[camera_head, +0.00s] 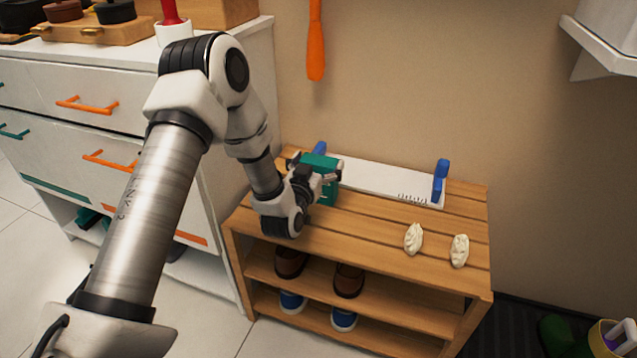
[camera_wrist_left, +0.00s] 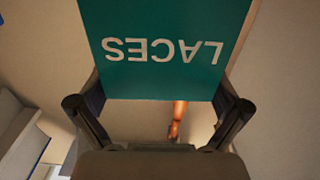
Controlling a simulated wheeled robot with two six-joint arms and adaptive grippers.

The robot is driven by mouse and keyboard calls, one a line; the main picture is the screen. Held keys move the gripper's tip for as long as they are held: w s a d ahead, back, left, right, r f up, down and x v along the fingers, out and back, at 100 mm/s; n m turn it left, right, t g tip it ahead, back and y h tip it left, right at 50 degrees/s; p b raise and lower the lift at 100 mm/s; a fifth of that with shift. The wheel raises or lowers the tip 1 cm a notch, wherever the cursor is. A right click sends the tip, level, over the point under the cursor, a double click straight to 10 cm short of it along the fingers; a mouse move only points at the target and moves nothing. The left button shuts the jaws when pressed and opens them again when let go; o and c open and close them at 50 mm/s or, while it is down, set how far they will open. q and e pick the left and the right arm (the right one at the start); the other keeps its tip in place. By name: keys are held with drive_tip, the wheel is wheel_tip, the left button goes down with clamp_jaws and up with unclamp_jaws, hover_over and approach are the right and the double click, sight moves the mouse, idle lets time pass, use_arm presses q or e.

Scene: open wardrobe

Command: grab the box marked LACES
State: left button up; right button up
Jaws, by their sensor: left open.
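The green box marked LACES (camera_head: 328,195) stands on the top of the wooden slatted rack, near its left back part. In the left wrist view the box (camera_wrist_left: 163,52) fills the top middle, with its white lettering upside down. My left gripper (camera_head: 322,175) is at the box, and its arm partly covers it in the head view. In the wrist view the open fingers (camera_wrist_left: 160,105) stand on either side of the box's near part; I cannot tell whether they touch it. My right gripper is not in view.
The slatted rack (camera_head: 375,232) also bears a white board (camera_head: 385,182) with blue ends behind the box and two cream twisted pieces (camera_head: 413,238) at right. Shoes (camera_head: 349,280) sit on its lower shelves. A white drawer cabinet (camera_head: 130,75) stands at left. An orange shoehorn-like object (camera_head: 316,45) hangs above.

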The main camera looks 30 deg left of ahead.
use_arm(q)
drive_tip(key=c, duration=1.3)
drive_tip(key=shift+r, duration=0.1)
